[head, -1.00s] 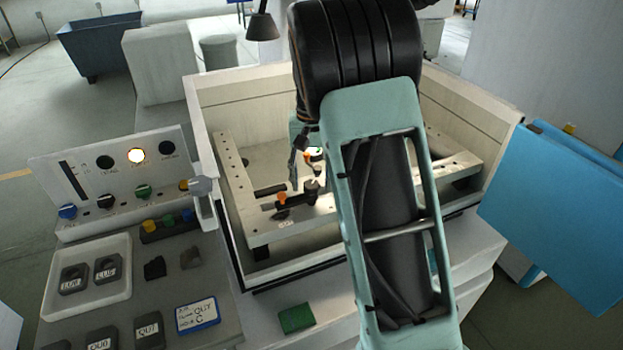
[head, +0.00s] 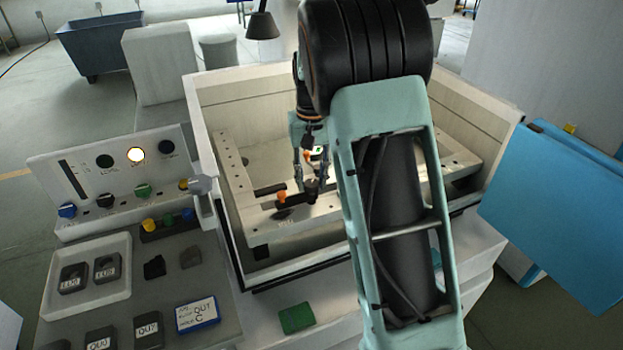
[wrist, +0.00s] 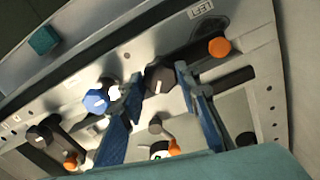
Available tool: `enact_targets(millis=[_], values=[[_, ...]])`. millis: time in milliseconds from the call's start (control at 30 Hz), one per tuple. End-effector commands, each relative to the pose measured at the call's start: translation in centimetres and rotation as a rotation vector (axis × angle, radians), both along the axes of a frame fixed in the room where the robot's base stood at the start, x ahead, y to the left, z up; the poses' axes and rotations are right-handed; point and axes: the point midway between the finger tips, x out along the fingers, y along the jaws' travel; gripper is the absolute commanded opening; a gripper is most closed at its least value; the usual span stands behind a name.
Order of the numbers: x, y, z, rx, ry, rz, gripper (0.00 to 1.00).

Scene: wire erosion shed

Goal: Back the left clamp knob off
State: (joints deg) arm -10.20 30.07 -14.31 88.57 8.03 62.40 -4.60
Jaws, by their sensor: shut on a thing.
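The left clamp knob (wrist: 158,77) is a dark faceted knob. In the wrist view it sits between the two blue fingers of my gripper (wrist: 160,80), near a plate marked LEFT (wrist: 208,8). My gripper is shut on it. In the head view my gripper (head: 312,178) reaches down to the dark clamp bar (head: 295,203), and the knob is mostly hidden by the fingers. An orange ball-shaped piece (head: 282,197) stands by the bar; it also shows in the wrist view (wrist: 220,47).
The pale tank walls (head: 225,240) surround the work frame (head: 240,185). In the wrist view a blue faceted piece (wrist: 96,101) lies just left of the fingers. A control panel (head: 80,180) stands left, a blue door (head: 560,210) right. A green block (head: 296,318) lies in front.

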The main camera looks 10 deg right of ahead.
Motion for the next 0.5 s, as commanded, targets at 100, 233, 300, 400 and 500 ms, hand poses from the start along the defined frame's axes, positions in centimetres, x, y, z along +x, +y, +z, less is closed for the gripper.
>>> enact_targets(millis=[100,233,300,400,500], values=[[0.07,-0.07,0.08,0.001,-0.003,0.094,0.06],[0.08,-0.09,0.1,0.0,-0.003,0.216,0.06],[0.09,-0.05,0.11,0.001,-0.003,0.283,0.06],[0.09,-0.08,0.12,0.0,-0.003,0.379,0.06],[0.09,-0.07,0.13,0.0,-0.003,0.473,0.06]])
